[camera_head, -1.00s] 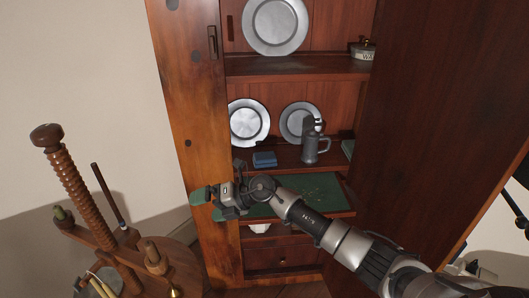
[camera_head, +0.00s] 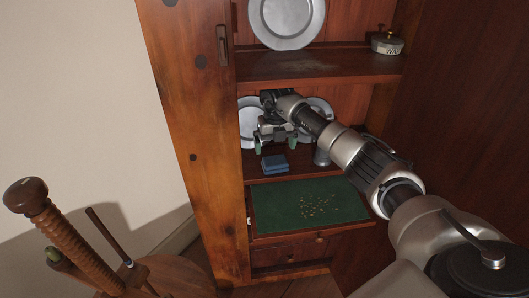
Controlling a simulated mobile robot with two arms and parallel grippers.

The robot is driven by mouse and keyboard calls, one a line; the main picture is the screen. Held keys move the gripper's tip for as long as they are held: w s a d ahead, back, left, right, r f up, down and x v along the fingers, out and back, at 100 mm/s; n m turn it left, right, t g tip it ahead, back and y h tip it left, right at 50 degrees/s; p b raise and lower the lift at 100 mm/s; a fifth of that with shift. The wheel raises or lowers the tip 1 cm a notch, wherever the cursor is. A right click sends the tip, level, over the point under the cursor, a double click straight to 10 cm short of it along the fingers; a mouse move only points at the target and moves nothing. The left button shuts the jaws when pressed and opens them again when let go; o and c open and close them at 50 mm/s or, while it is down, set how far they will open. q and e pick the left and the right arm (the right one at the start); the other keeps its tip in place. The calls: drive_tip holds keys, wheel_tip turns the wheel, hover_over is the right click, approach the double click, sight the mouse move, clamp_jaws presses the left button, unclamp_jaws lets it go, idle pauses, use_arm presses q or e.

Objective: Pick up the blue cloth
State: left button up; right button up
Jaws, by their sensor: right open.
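The blue cloth (camera_head: 275,163) is a small folded block lying on the middle shelf (camera_head: 310,160) of the wooden cabinet. My right gripper (camera_head: 276,146) is open and empty. Its two green-tipped fingers point down, one towards each side of the cloth, and appear just above it in the picture. Whether they touch it or how far off they are in depth, I cannot tell. My right arm reaches in from the lower right. My left gripper is not in view.
Two pewter plates (camera_head: 248,118) stand behind the gripper, and a pewter mug (camera_head: 321,157) is mostly hidden by my arm. A green pull-out board (camera_head: 280,205) with small crumbs lies below. The upper shelf (camera_head: 300,66) is above my wrist. A wooden screw press (camera_head: 55,225) stands at lower left.

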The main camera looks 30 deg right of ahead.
sight(275, 160)
drive_tip(key=shift+w+d, duration=0.15)
drive_tip(key=shift+w, duration=0.05)
drive_tip(key=shift+f, duration=0.35)
drive_tip(key=shift+s+f, duration=0.15)
drive_tip(key=shift+f, duration=0.35)
drive_tip(key=shift+s+f, duration=0.15)
drive_tip(key=shift+f, duration=0.35)
wheel_tip(275, 160, down, 4)
drive_tip(key=shift+r, duration=0.1)
drive_tip(key=shift+f, duration=0.3)
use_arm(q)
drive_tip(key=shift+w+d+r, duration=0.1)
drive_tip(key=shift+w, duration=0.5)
use_arm(e)
drive_tip(key=c, duration=0.7)
drive_tip(key=shift+c, duration=0.2)
